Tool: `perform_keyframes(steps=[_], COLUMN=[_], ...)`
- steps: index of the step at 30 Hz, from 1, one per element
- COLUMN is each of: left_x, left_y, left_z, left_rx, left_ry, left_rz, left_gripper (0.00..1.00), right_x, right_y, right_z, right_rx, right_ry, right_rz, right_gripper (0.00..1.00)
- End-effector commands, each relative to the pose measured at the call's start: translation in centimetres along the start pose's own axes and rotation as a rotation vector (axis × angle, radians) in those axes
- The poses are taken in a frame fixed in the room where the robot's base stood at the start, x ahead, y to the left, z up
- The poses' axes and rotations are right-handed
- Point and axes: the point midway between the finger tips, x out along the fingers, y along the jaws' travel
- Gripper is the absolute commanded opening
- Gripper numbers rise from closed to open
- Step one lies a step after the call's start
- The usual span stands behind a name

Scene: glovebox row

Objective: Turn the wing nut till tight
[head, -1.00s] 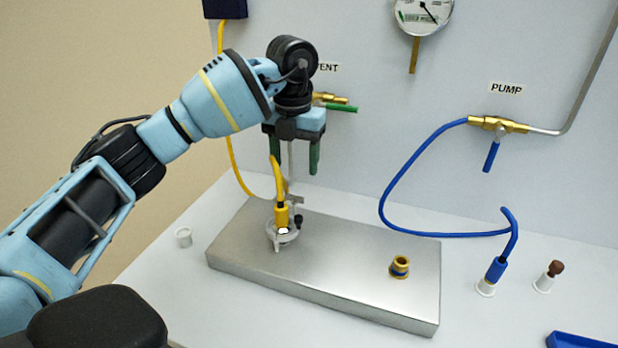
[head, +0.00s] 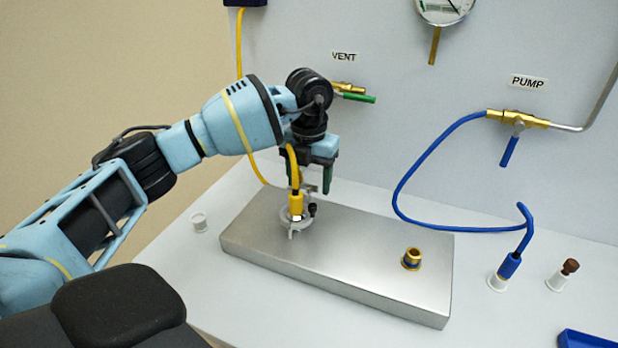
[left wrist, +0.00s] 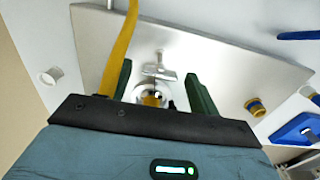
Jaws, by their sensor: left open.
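A metal wing nut (left wrist: 160,73) sits on a clamp ring (head: 291,222), which is around the base of a yellow-hosed fitting (head: 296,203) on the steel block (head: 375,265). My left gripper (head: 309,184) points down just above and behind the clamp. It is open, with nothing held. In the left wrist view its green fingers (left wrist: 160,88) stand apart on either side of the wing nut, and I see no contact. My right gripper is not in view.
A brass port (head: 412,259) is on the block's right part. The blue hose (head: 410,190) runs from the PUMP valve (head: 515,121) to a white holder (head: 497,282). A brown-topped plug (head: 569,268) and a blue tray (head: 588,339) are at the right. The wall stands close behind.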

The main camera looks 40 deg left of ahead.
Motion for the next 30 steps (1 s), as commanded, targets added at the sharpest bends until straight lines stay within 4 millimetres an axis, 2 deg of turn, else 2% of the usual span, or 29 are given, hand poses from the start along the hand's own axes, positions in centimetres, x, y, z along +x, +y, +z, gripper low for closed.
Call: perform_keyframes(steps=[5, 15, 23, 30], left_x=[-0.01, -0.05, -0.11, -0.26], left_y=[0.00, -0.01, 0.00, -0.03], left_z=[0.00, 0.00, 0.00, 0.01], left_rx=[0.000, 0.000, 0.022, 0.132], left_ry=[0.000, 0.000, -0.001, -0.002], left_rz=[0.000, 0.000, 0.000, 0.000], left_gripper=[0.62, 0.19, 0.17, 0.17], right_x=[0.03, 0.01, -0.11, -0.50], right_y=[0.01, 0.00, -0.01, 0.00], right_z=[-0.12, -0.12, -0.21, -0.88], right_rx=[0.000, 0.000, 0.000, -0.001], right_ry=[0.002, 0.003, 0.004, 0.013], right_rz=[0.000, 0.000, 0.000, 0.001], right_gripper=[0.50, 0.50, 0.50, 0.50])
